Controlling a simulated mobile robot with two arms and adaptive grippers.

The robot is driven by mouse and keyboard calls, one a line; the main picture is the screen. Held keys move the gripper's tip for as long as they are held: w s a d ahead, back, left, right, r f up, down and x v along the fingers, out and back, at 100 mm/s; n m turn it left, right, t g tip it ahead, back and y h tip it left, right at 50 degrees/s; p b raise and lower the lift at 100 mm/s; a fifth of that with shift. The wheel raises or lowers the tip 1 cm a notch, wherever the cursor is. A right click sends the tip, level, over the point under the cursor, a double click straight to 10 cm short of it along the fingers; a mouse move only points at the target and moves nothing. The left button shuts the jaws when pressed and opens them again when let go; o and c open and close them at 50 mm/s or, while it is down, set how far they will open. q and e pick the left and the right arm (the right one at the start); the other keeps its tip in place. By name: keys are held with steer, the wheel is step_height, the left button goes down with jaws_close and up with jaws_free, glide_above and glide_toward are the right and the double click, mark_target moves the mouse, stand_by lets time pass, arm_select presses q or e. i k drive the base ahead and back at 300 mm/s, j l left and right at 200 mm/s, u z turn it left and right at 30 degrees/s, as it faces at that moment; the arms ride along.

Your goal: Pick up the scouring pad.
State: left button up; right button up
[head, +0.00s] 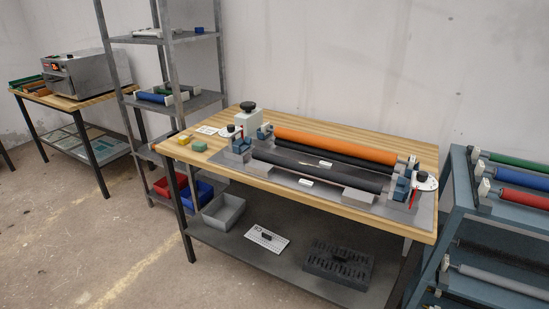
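A small green block (199,146), which looks like the scouring pad, lies near the left front corner of the wooden worktable (262,187). A small yellow block (184,139), perhaps a sponge, lies just to its left and slightly behind. Nothing covers the green block. Neither of my grippers shows in the head view.
A roller machine with an orange roller (340,147) and black rollers fills most of the tabletop. A grey shelf (188,104) stands behind the table's left end. A blue rack (470,230) stands close at right. The floor (90,230) at front left is clear.

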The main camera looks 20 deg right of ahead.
mark_target(198, 146)
steer(key=i+z, duration=0.15)
steer(key=i, duration=1.2)
steer(key=l, duration=0.05)
